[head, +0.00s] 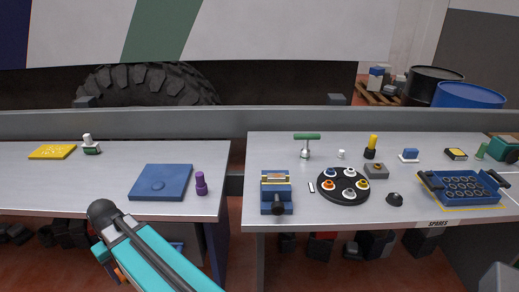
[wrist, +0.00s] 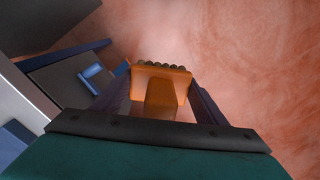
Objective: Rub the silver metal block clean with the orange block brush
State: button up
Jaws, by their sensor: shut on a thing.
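My gripper (wrist: 160,94) is shut on the orange block brush (wrist: 163,75). Its bristle tufts point away from the wrist, over the reddish floor. In the head view a small orange patch, likely the brush, shows beside my teal arm at the lower left, in front of the left bench. A blue vise (head: 276,192) stands at the left end of the right bench, well apart from the brush. A light block with a tan top (head: 275,178) sits in its jaws and may be the silver metal block. A small grey block (head: 376,171) stands further right.
The left bench (head: 95,193) holds a blue plate (head: 160,183), a purple bottle (head: 200,183) and a yellow sheet (head: 52,152). A gap separates the benches. A round black tray (head: 343,198) is right of the vise; a blue crate (head: 462,190) is at far right.

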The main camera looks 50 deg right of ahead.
jog(key=shift+w+d+r, duration=0.15)
jog(key=shift+d+r, duration=0.05)
jog(key=shift+d, duration=0.1)
jog(key=s+d+r+m+p, duration=0.1)
jog(key=d+r+m+p, duration=0.4)
jog(key=d, duration=0.8)
jog(key=d+r+m+p, duration=0.2)
jog(key=d+r, duration=0.5)
jog(key=d, duration=0.6)
jog(key=s+d+r+m+p, duration=0.2)
jog(key=s+d+r, duration=0.2)
jog(key=d, duration=0.4)
jog(key=s+d+r+m+p, duration=0.1)
jog(key=s+d+r+m, duration=0.2)
jog(key=s+d, duration=0.3)
jog(key=s+d+r+m+p, duration=0.2)
jog(key=s+d+r, duration=0.2)
jog(key=d, duration=0.7)
jog(key=shift+s+d+r+m+p, duration=0.3)
jog(key=shift+s+d+r, duration=0.1)
jog(key=shift+s, duration=0.2)
jog(key=shift+f, duration=0.15)
